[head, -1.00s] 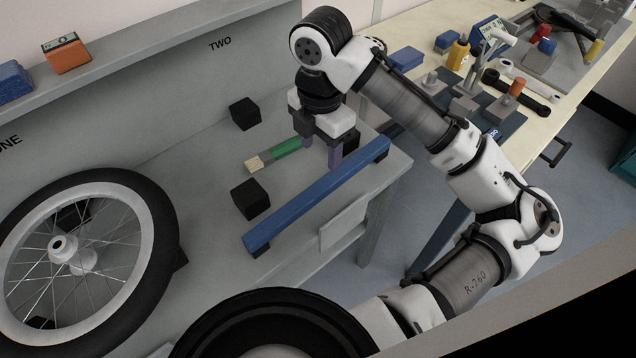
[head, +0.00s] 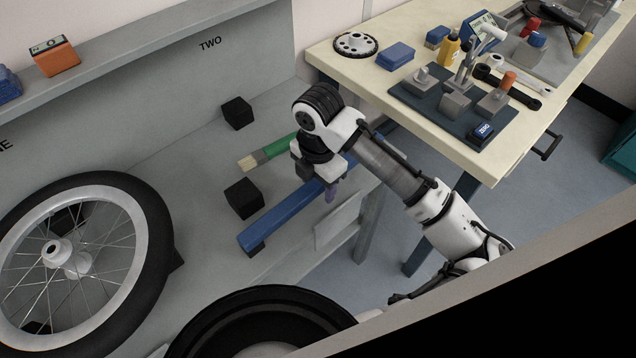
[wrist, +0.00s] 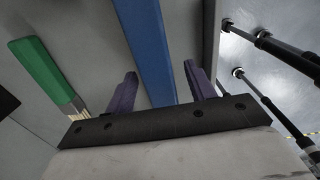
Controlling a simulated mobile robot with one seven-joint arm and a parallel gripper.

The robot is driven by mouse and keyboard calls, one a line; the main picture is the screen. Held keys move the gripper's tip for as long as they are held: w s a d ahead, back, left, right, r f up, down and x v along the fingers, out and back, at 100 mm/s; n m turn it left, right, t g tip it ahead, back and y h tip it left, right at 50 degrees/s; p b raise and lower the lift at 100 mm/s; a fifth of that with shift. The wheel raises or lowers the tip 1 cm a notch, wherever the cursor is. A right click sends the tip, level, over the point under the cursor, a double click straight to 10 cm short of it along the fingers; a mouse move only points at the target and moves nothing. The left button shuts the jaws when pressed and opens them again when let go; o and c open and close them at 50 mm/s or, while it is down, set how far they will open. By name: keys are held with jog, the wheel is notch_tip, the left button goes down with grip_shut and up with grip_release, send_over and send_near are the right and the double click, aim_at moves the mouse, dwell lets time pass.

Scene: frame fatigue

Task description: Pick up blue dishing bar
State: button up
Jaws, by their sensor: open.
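The blue dishing bar (head: 278,218) is a long, straight blue bar in the head view. It lies along the front of the grey bench, raised on small dark supports. In the wrist view the blue bar (wrist: 148,45) runs between my two purple fingers. My gripper (head: 328,190) is over the bar's far part and hides some of it. In the wrist view my gripper (wrist: 162,85) is open, with a finger on each side of the bar and gaps between. I cannot tell how far the fingertips are above the bar.
A green-handled brush (head: 272,149) lies behind the bar, close to my gripper. Black blocks (head: 244,199) stand on the bench. A spoked wheel (head: 75,262) is at left. A cream workbench (head: 400,22) with tools stands at right.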

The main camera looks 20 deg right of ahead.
jog(key=shift+c, duration=0.2)
grip_shut()
